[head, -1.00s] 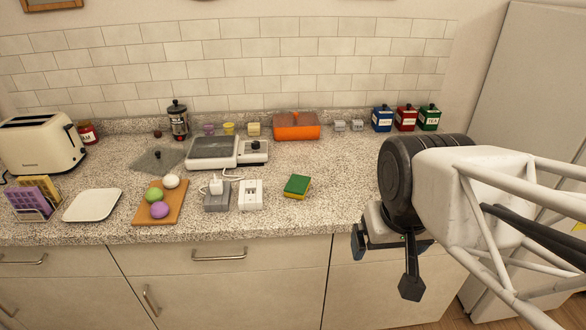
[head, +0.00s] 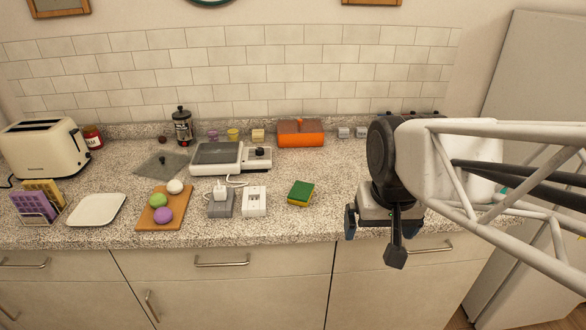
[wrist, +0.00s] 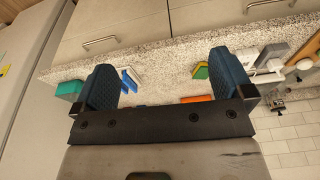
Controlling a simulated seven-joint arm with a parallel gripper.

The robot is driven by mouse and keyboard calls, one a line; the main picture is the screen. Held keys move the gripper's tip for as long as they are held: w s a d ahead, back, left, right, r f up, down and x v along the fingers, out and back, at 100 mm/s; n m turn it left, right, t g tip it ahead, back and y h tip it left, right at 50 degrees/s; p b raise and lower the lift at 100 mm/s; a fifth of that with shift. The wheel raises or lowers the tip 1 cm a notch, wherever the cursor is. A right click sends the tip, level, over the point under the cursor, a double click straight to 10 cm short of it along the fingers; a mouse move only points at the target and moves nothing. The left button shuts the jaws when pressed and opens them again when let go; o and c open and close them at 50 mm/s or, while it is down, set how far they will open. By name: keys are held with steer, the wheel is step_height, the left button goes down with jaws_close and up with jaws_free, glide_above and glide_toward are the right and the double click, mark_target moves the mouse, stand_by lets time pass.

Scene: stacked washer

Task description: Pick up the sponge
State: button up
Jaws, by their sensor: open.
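The sponge (head: 300,194) is green on top and yellow below. It lies flat on the counter, right of the white socket block, in the head view. In the wrist view the sponge (wrist: 200,71) shows between my fingers, close to the right one, some way beyond them. My gripper (head: 380,224) is open and empty, in front of the counter's front edge, to the right of the sponge and apart from it. In the wrist view my gripper (wrist: 164,72) shows two blue fingers spread wide.
The white socket block (head: 254,201) and a grey block with a plug (head: 220,203) stand left of the sponge. An orange box (head: 300,134) stands behind it near the wall. A cutting board (head: 149,222) and white tray (head: 96,210) are farther left. Counter around the sponge's right is clear.

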steer(key=w+a+m, duration=0.1)
steer(key=w+a, duration=0.1)
steer(key=w, duration=0.9)
steer(key=m+g, duration=0.2)
steer(key=m, duration=0.1)
glide_above(301, 190)
steer(key=f, duration=1.2)
steer(key=shift+s+d+f, duration=0.1)
steer(key=shift+s+f, duration=0.15)
steer(key=shift+s, duration=0.15)
steer(key=shift+w+a+f, duration=0.2)
steer(key=shift+w+f, duration=0.2)
steer(key=shift+w, duration=0.05)
steer(key=shift+f, duration=0.1)
steer(key=shift+f, duration=1.2)
steer(key=shift+f, duration=0.1)
